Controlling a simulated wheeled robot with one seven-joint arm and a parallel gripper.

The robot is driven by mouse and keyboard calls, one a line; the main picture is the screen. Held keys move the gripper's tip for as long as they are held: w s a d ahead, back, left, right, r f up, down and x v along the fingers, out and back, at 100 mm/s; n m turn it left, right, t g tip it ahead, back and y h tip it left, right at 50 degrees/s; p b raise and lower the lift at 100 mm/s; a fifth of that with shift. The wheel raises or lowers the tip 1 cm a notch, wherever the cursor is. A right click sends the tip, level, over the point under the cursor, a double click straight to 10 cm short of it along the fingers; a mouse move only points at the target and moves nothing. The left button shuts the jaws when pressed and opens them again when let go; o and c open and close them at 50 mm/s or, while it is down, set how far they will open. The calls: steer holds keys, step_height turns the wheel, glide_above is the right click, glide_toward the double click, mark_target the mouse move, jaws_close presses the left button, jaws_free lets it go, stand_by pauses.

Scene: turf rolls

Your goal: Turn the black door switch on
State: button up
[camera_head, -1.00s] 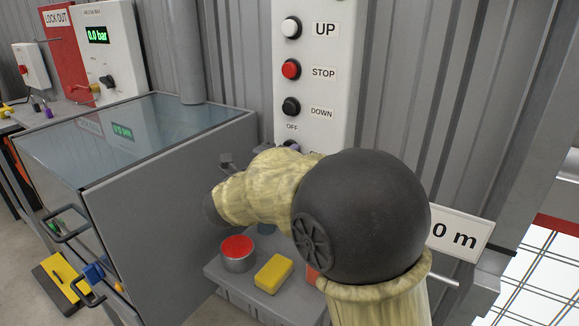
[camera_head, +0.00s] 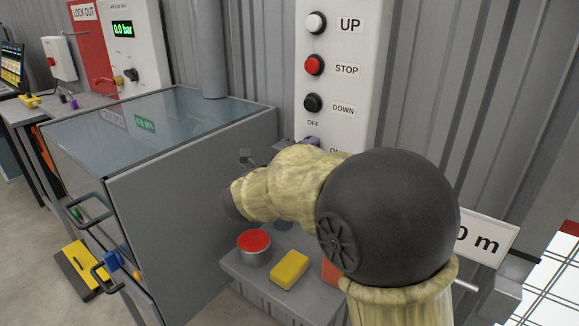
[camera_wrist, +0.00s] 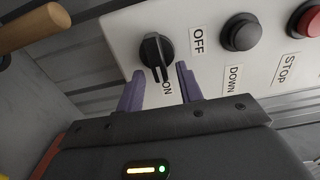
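The black door switch (camera_wrist: 157,52) is a rotary knob on the white control panel, between the OFF and ON labels in the wrist view. Its pointer slants toward the ON side. My gripper (camera_wrist: 157,82) is open, with its two purple fingers on either side of the knob's lower end; I cannot tell whether either finger touches it.
The panel (camera_head: 352,122) also carries a white UP button (camera_head: 316,22), a red STOP button (camera_head: 314,65) and a black DOWN button (camera_head: 313,103). Below stands a grey shelf with a red-topped can (camera_head: 254,245) and a yellow block (camera_head: 289,270). A glass-topped cabinet (camera_head: 165,120) stands left.

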steer(key=v, duration=1.7)
steer(key=shift+a+f, duration=0.1)
steer(key=shift+a, duration=0.05)
